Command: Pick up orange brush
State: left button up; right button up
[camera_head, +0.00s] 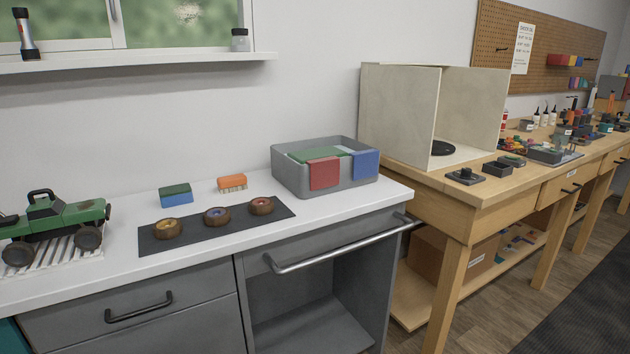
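The orange brush (232,182) lies on the white counter (120,265), behind a dark mat. It has an orange top and pale bristles along its lower side. It sits between a green and blue sponge on its left and a grey bin on its right, apart from both. Nothing covers it. Neither of my grippers shows in the head view.
The sponge (176,195), the grey bin (325,185) with red, blue and green cloths, and the dark mat (190,244) with three wheels surround the brush. A green crawler (58,220) stands at left. A bar handle (335,258) juts from the counter front.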

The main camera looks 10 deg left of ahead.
aim_at(235, 182)
jog(key=z, duration=1.4)
jog(key=i, duration=1.55)
jog(key=u, duration=3.55)
